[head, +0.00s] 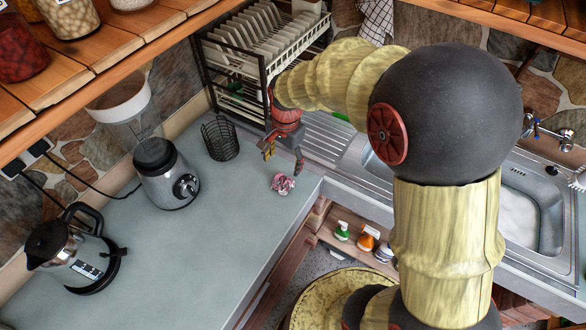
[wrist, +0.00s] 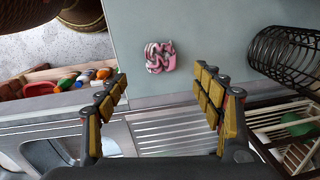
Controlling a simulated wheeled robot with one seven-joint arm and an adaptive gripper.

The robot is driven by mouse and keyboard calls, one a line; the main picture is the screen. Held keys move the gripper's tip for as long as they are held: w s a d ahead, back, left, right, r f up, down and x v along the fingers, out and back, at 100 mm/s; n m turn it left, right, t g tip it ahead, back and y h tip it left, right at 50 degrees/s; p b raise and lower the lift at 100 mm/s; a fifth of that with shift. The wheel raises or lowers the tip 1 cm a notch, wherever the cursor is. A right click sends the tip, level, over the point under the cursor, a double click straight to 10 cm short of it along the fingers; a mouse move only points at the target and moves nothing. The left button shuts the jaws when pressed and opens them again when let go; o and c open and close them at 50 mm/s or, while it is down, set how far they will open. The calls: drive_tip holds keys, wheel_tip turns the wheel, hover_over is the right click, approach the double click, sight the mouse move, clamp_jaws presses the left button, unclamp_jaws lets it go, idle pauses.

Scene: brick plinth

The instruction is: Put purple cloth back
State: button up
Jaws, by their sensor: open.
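The cloth (head: 283,184) is a small crumpled pink-purple bundle lying on the grey counter near its right edge in the head view. It also shows in the wrist view (wrist: 160,57), top centre, beyond the fingertips. My gripper (head: 283,150) is above the counter by the dish rack, a little behind the cloth in the head view. In the wrist view my gripper (wrist: 162,90) has its fingers wide apart with nothing between them. The cloth is not touched by either finger.
A black wire basket (head: 220,138) stands left of my gripper, and a dish rack (head: 262,50) with plates is behind it. A blender (head: 166,174) and a kettle (head: 72,250) stand further left. The sink (head: 520,200) is at right. The front counter is clear.

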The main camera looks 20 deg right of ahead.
drive_tip(key=s+r+n+t, duration=0.4)
drive_tip(key=s+r+n, duration=0.7)
drive_tip(key=s+r, duration=0.7)
drive_tip(key=s, duration=0.2)
drive_tip(key=shift+s+r+n+t, duration=0.15)
drive_tip(key=shift+s+n+t, duration=0.15)
